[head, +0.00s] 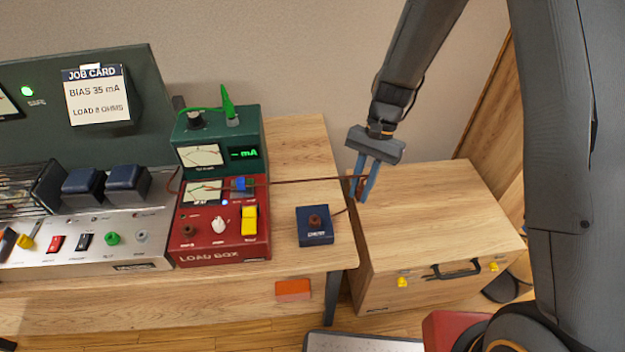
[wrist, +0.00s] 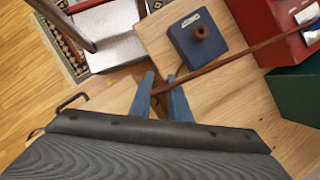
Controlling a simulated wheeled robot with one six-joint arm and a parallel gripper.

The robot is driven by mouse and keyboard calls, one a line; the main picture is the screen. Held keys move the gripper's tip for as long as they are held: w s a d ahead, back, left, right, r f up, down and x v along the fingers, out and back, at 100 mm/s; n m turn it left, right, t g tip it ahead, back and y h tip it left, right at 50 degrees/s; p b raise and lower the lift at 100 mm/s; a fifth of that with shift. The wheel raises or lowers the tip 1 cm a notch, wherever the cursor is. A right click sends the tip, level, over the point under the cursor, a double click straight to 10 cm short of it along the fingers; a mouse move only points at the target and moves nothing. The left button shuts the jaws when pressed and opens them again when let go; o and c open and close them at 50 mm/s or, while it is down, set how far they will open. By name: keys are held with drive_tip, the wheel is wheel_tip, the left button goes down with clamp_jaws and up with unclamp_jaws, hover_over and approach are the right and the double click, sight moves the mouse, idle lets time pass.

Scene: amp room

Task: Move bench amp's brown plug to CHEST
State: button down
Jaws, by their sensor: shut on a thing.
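My gripper (head: 359,196) is at the right of the bench, above the wooden case's left edge. Its blue fingers are shut on the brown plug (head: 357,184), which they mostly hide; the wrist view shows a little brown between the fingertips (wrist: 160,78).
The red load box (head: 222,252) and green mA meter (head: 250,130) stand left of the blue box. The wooden case (head: 440,215) stands right of the bench. A job card (head: 97,95) hangs at upper left. Bare bench top lies behind the blue box.

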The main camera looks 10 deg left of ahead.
drive_tip(key=s+a+r+m+t+y+p, duration=0.2)
drive_tip(key=s+a+r+m, duration=0.45)
drive_tip(key=a, duration=0.45)
drive_tip(key=shift+n, duration=0.45)
drive_tip(key=shift+s+d+f+b, duration=0.1)
drive_tip(key=shift+f+b, duration=1)
drive_tip(key=shift+b, duration=0.05)
drive_tip(key=shift+s+f+b, duration=0.1)
drive_tip(key=shift+f+b, duration=1)
drive_tip(key=shift+p, duration=0.45)
drive_tip(key=shift+f+b, duration=1.1)
drive_tip(key=shift+f, duration=0.6)
drive_tip(key=c, duration=1.6)
unclamp_jaws()
drive_tip(key=shift+b+v, duration=0.4)
drive_tip(key=shift+v, duration=3.55)
